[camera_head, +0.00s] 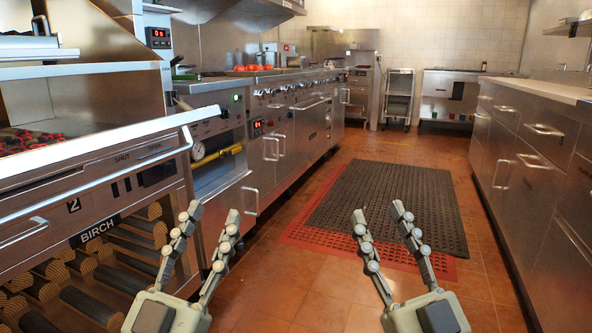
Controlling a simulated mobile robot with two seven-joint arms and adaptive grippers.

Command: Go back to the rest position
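My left gripper (212,214) shows at the lower left of the middle in the head view, its two fingers apart and nothing between them. It appears in front of the birch-labelled grill unit and the floor beside it. My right gripper (378,212) shows at the lower right of the middle, its fingers also apart and empty, over the tiled floor and the edge of the mats. Both grippers point up and away in the picture. Neither holds anything. My arms behind the grippers are out of the frame.
The char grill (95,150) with glowing coals and stored logs stands close on the left. A row of steel ranges (290,125) runs behind it. Steel drawers (535,165) line the right. Black (395,205) and red (300,237) mats lie on the open aisle floor.

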